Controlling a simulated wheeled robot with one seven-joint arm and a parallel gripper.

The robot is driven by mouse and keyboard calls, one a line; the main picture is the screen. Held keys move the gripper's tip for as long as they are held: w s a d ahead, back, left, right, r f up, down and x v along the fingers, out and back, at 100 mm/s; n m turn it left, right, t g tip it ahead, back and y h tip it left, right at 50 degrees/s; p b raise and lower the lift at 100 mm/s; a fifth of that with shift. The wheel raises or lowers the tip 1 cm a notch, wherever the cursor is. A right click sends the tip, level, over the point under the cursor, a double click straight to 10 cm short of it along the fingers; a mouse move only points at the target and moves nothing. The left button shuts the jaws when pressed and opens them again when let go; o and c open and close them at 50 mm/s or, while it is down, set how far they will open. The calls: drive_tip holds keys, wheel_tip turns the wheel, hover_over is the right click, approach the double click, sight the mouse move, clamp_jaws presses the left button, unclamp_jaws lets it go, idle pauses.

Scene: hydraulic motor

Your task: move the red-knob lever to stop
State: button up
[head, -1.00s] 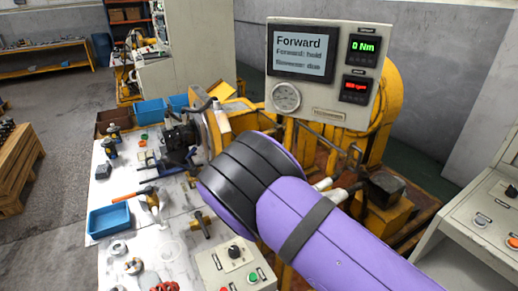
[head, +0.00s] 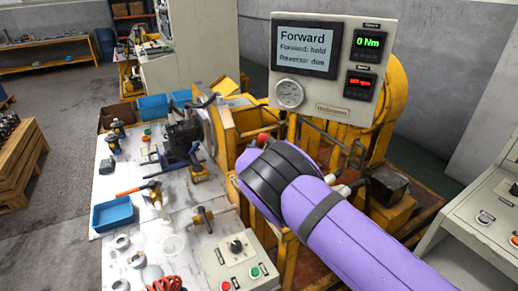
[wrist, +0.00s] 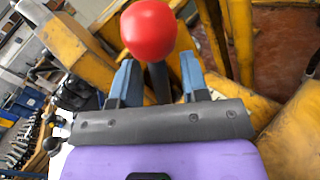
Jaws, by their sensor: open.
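The red knob (wrist: 150,30) of the lever stands large in the wrist view. Its dark stem (wrist: 158,82) runs down between the two blue fingers of my gripper (wrist: 158,76). The fingers are apart, one on each side of the stem, with visible gaps. In the head view the red knob (head: 263,138) shows just above my purple and black arm, below the display panel. My arm hides the gripper and the rest of the lever there.
The display screen (head: 305,48) reads "Forward", "Forward: hold", "Reverse: due". A gauge (head: 289,93) sits below it. The yellow frame (head: 232,125) is close around the lever. A control box (head: 238,262) and a workbench with a blue tray (head: 112,214) lie to the left.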

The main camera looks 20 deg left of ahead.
drive_tip(key=shift+c, duration=0.2)
clamp_jaws()
drive_tip(key=shift+s+a+r+n+t+y, duration=0.25)
drive_tip(key=shift+s+a+n+t, duration=0.2)
drive_tip(key=shift+s+a+n, duration=0.25)
drive_tip(key=shift+s+a+r+n+t+y, duration=0.15)
drive_tip(key=shift+s+a+n+t+y, duration=0.25)
drive_tip(key=shift+s+n, duration=0.4)
drive_tip(key=shift+s+a+r+n+t+y, duration=0.25)
drive_tip(key=shift+s+a+n+t, duration=0.2)
drive_tip(key=shift+s+a+n, duration=0.3)
drive_tip(key=shift+w+d, duration=0.1)
drive_tip(key=shift+w, duration=0.05)
drive_tip(key=shift+o, duration=0.2)
unclamp_jaws()
drive_tip(key=s+d, duration=0.3)
drive_tip(key=s, duration=0.9)
drive_tip(key=shift+s+d+f, duration=0.2)
drive_tip(key=shift+s+d, duration=0.1)
drive_tip(key=shift+s, duration=0.05)
